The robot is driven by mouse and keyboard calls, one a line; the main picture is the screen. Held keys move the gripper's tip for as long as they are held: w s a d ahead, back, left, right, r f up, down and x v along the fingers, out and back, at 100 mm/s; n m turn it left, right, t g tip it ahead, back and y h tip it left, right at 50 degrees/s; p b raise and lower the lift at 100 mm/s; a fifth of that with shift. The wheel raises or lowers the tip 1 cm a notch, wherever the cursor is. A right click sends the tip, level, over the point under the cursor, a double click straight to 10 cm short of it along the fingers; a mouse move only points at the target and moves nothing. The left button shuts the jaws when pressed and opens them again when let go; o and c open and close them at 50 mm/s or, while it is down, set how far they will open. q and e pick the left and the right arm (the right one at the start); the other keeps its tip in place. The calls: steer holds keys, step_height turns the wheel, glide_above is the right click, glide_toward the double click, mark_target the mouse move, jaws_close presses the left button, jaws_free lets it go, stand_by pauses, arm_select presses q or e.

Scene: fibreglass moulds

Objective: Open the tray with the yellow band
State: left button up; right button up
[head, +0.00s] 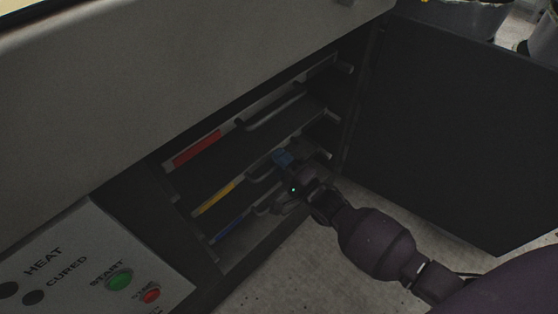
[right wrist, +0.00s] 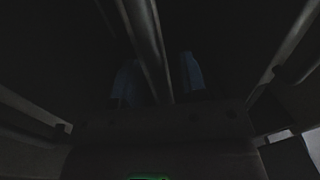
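The tray with the yellow band (head: 214,198) sits in the dark cabinet in the head view, between a red-banded tray above and a blue-banded tray below. Its grey handle bar (head: 262,173) runs right from the band and passes behind my right gripper (head: 284,160). In the right wrist view a grey bar (right wrist: 146,40) runs between the two blue fingertips of my right gripper (right wrist: 160,78). The fingers stand apart, with a gap visible between the bar and the right-hand finger. The tray's inside is hidden. My left gripper is out of view.
The red-banded tray (head: 197,149) and the blue-banded tray (head: 231,226) have similar handles close by. A dark open door (head: 450,130) stands at the right. A control panel (head: 85,265) with green and red buttons is at lower left. Bare floor (head: 290,265) lies in front.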

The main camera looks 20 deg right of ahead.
jaws_close()
steer(key=shift+s, duration=0.1)
stand_by(0.3)
